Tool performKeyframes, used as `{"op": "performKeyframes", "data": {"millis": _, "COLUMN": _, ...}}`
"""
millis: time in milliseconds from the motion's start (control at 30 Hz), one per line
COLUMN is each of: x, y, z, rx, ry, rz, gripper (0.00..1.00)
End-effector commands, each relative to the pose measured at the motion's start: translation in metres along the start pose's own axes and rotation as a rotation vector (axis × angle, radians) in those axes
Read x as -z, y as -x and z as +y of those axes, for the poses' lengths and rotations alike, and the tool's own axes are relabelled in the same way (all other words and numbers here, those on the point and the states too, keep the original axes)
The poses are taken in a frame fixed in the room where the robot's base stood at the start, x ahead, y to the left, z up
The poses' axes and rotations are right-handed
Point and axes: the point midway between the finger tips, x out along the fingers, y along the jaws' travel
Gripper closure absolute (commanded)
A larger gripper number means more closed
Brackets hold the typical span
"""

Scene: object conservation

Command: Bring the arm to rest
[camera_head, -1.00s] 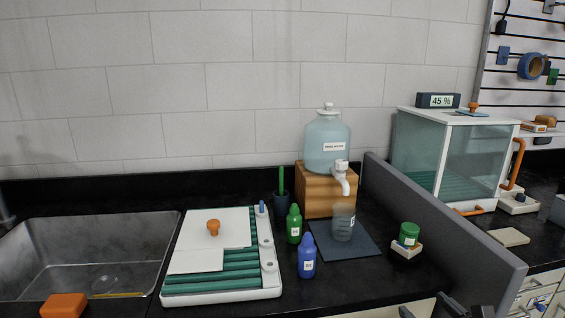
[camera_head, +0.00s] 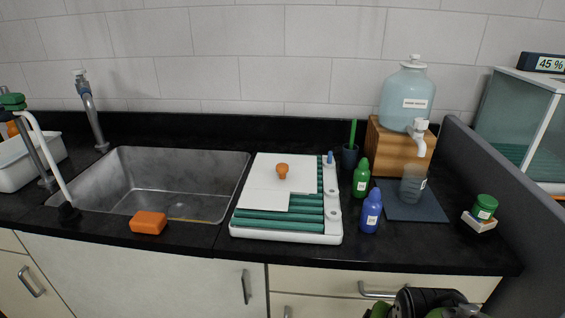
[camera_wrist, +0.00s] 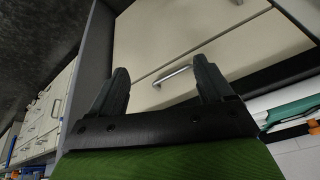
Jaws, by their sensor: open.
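My gripper (camera_wrist: 162,85) is open in the wrist view, with nothing between its two dark fingers. Behind the fingers are a pale drawer front (camera_wrist: 210,40) and its metal handle (camera_wrist: 172,75); the fingers appear apart from them. In the head view, a dark and green part of my arm (camera_head: 430,303) shows at the bottom edge, low in front of the drawers and below the counter top. The fingertips cannot be made out in the head view.
The black counter (camera_head: 420,247) holds a sink (camera_head: 170,180), a white tray with green ribs (camera_head: 285,238), a green bottle (camera_head: 361,178), a blue bottle (camera_head: 371,212) and a water jug (camera_head: 407,98) on a wooden block (camera_head: 385,148). A grey partition (camera_head: 500,165) stands at the right.

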Motion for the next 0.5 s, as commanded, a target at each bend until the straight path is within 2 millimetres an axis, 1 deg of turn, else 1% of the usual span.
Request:
{"op": "performKeyframes", "data": {"millis": 33, "x": -0.005, "y": 0.014, "z": -0.004, "rx": 0.012, "ry": 0.085, "rz": 0.027, "gripper": 0.20}}
{"op": "performKeyframes", "data": {"millis": 100, "x": -0.013, "y": 0.030, "z": -0.004, "rx": 0.026, "ry": 0.185, "rz": 0.047, "gripper": 0.20}}
{"op": "performKeyframes", "data": {"millis": 200, "x": -0.023, "y": 0.049, "z": -0.004, "rx": 0.058, "ry": 0.308, "rz": 0.072, "gripper": 0.20}}
{"op": "performKeyframes", "data": {"millis": 400, "x": -0.043, "y": 0.077, "z": 0.002, "rx": 0.148, "ry": 0.517, "rz": 0.103, "gripper": 0.20}}
{"op": "performKeyframes", "data": {"millis": 433, "x": -0.043, "y": 0.083, "z": 0.002, "rx": 0.154, "ry": 0.534, "rz": 0.103, "gripper": 0.20}}
{"op": "performKeyframes", "data": {"millis": 500, "x": -0.035, "y": 0.099, "z": 0.001, "rx": 0.145, "ry": 0.523, "rz": 0.099, "gripper": 0.20}}
